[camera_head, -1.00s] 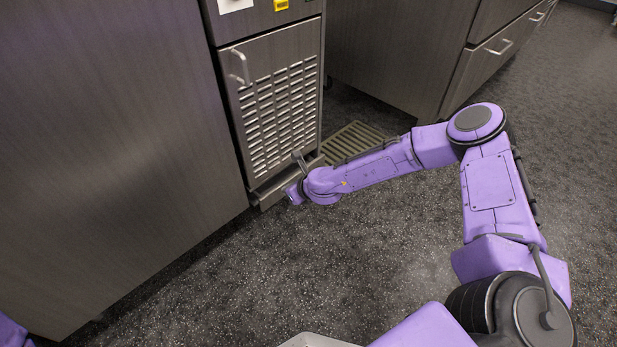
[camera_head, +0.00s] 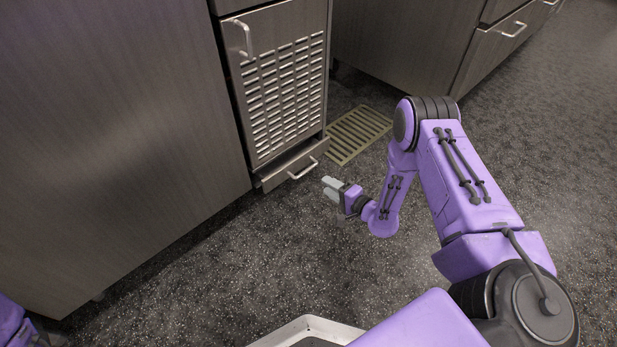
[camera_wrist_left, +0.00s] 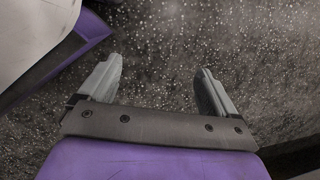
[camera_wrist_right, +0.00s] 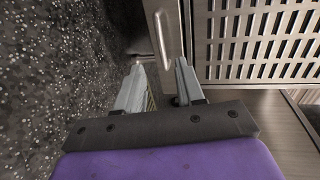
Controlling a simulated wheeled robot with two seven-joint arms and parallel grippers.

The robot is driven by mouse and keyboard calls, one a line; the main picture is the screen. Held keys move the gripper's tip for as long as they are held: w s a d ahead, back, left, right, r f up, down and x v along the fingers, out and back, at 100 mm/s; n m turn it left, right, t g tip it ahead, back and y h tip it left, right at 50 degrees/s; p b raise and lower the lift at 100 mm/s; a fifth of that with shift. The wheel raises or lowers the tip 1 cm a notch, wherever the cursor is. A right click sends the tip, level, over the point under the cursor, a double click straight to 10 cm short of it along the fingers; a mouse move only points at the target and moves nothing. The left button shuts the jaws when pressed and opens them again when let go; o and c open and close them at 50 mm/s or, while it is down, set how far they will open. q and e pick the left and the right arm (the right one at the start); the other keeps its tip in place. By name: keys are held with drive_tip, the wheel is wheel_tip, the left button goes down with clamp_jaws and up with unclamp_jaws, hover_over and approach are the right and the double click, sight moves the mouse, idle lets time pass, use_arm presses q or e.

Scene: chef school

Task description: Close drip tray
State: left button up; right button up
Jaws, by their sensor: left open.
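The drip tray (camera_head: 275,177) is a low steel drawer with a bar handle (camera_head: 303,169), under the louvred cabinet door. Its front stands out a little from the door's face. My right gripper (camera_head: 327,188) is open and empty, just above the floor, to the right of and apart from the tray handle. In the right wrist view the handle (camera_wrist_right: 160,38) shows beyond the fingertips, near the louvred panel. My left gripper (camera_wrist_left: 160,72) is open and empty over the speckled floor; its fingers are not seen in the head view.
The louvred door (camera_head: 283,90) has its own handle (camera_head: 240,40). A slatted floor grate (camera_head: 358,134) lies right of the tray. A large steel cabinet (camera_head: 110,140) fills the left, and drawers (camera_head: 490,50) stand at upper right. The floor in front is clear.

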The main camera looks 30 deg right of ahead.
sight(306, 172)
use_arm(q)
drive_tip(key=w+a+f+t+b, duration=0.1)
drive_tip(key=w+a+f, duration=0.1)
drive_tip(key=w+a+f+t+y+b, duration=0.1)
drive_tip(key=w+f+t+b, duration=0.1)
drive_tip(key=w+a+f+t+y+b, duration=0.1)
drive_tip(key=w+a+f+b, duration=0.1)
drive_tip(key=w+f, duration=0.1)
drive_tip(key=shift+a, duration=0.35)
drive_tip(key=shift+w+a+t, duration=0.15)
drive_tip(key=shift+w+t, duration=0.15)
drive_tip(key=shift+t, duration=0.1)
use_arm(e)
drive_tip(key=x, duration=1)
drive_tip(key=shift+w, duration=0.2)
clamp_jaws()
